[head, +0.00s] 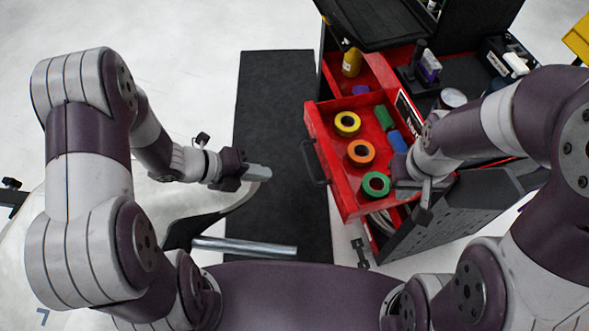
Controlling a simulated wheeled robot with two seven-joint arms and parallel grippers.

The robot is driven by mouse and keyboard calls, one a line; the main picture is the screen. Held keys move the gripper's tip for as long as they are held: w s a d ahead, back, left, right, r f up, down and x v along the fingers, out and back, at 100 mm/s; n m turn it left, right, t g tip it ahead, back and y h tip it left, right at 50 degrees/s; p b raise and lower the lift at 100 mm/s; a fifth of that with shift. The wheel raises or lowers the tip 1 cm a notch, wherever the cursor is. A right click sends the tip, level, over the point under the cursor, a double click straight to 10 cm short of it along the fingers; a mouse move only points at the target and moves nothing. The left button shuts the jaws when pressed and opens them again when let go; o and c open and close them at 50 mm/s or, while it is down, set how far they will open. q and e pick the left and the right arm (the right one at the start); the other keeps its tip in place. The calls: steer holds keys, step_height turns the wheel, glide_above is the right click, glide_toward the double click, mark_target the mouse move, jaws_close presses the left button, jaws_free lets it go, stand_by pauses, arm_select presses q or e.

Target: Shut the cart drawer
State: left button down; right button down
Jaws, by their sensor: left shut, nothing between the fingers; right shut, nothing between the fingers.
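The red cart drawer (321,140) is pulled out from the black cart (437,232) toward the left. It holds yellow, orange and green tape rolls and some small blue and green items. Its dark handle (314,163) is on the left front face. My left gripper (262,173) is shut and empty, left of the handle and apart from it. My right gripper (425,201) is shut and empty, over the drawer's near right side by the green roll; I cannot tell whether it touches the drawer. My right arm hides part of the cart behind it.
A second red compartment (372,70) with a yellow bottle (351,62) lies beyond the drawer. The cart top carries bottles and a can (452,98). A black mat (274,90) lies on the pale floor left of the drawer. A metal tube (245,247) is in front.

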mark_target(379, 157)
arm_select(q)
steer(key=w+d+f+b, duration=0.1)
steer(key=w+d+f, duration=0.1)
steer(key=d, duration=0.6)
steer(key=shift+w+f, duration=0.3)
steer(key=shift+w, duration=0.2)
steer(key=w+d, duration=0.2)
steer(key=d, duration=0.4)
steer(key=w+d+b, duration=0.1)
steer(key=w+d, duration=0.2)
steer(key=d, duration=0.4)
steer(key=w+d+b, duration=0.1)
steer(key=w+d, duration=0.1)
steer(key=d, duration=0.5)
steer(key=shift+w+d, duration=0.1)
steer(key=shift+w, duration=0.05)
steer(key=shift+r, duration=0.1)
steer(key=shift+d, duration=0.1)
steer(key=shift+r, duration=0.15)
